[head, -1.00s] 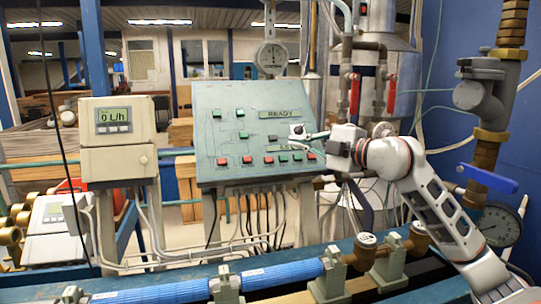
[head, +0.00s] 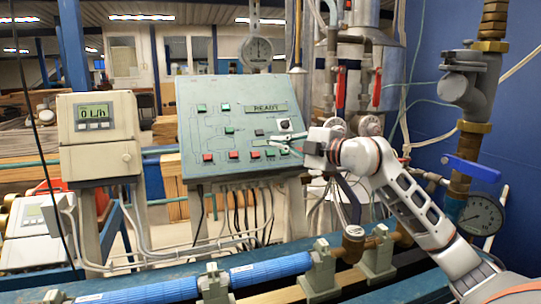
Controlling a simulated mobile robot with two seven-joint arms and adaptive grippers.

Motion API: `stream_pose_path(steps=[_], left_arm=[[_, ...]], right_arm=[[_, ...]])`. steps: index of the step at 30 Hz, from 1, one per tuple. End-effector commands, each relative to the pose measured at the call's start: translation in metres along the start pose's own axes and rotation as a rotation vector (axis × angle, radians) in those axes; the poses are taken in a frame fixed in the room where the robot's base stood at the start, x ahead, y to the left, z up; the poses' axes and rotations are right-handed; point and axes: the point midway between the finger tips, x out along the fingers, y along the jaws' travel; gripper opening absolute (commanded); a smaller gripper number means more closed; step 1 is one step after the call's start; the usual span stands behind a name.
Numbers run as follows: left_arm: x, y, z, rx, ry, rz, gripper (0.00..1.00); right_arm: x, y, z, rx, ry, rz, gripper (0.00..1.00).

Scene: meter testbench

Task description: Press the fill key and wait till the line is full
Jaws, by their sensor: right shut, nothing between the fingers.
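The sloped grey-green control panel (head: 190,130) stands in the middle of the head view. Its display (head: 266,107) reads READY. My right gripper (head: 275,144) comes in from the right, shut and empty. My left gripper is not in view.
A beige meter (head: 98,138) left of the panel reads 0 L/h. A black knob (head: 285,125) sits just above my gripper. A blue pipe (head: 270,270) runs along the bench below. Valves with red handles (head: 341,90) and a pressure gauge (head: 482,214) stand to the right.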

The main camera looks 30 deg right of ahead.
Motion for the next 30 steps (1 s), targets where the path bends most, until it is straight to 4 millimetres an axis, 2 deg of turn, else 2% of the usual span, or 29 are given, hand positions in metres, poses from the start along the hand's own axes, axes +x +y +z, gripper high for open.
stream_pose_path(steps=[6, 12, 30], left_arm=[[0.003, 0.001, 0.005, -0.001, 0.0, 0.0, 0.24], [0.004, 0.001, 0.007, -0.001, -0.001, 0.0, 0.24], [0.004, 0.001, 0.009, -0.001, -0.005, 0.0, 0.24]], right_arm=[[0.019, -0.014, 0.014, 0.005, 0.001, 0.0, 0.0], [0.028, -0.02, 0.02, 0.001, 0.0, 0.002, 0.0], [0.03, -0.021, 0.022, 0.0, 0.0, 0.001, 0.0]])
